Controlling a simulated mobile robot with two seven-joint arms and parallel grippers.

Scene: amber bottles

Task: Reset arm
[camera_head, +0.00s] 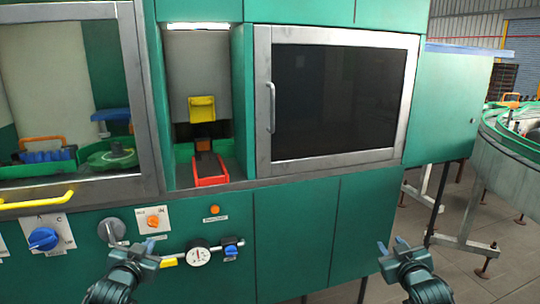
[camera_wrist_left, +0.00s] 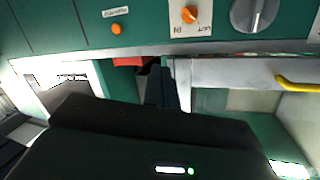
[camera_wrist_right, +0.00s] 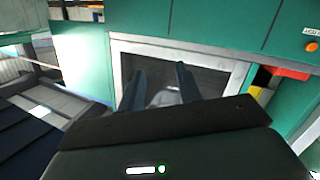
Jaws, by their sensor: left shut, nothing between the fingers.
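My left gripper (camera_head: 138,246) is in front of the green machine's lower panel, near the gauge. In the left wrist view its fingers (camera_wrist_left: 160,85) are close together, shut and empty. My right gripper (camera_head: 392,246) is in front of the right end of the lower cabinet, over the floor. In the right wrist view its fingers (camera_wrist_right: 160,85) stand apart with nothing between them. Neither gripper visibly touches anything. I can make out no amber bottles.
The green machine (camera_head: 295,225) spans the front. It has a dark framed window (camera_head: 340,100), an open niche with a red-orange holder (camera_head: 209,170), a blue knob (camera_head: 43,239) and a pressure gauge (camera_head: 198,256). A round green-rimmed table (camera_head: 510,140) stands at right.

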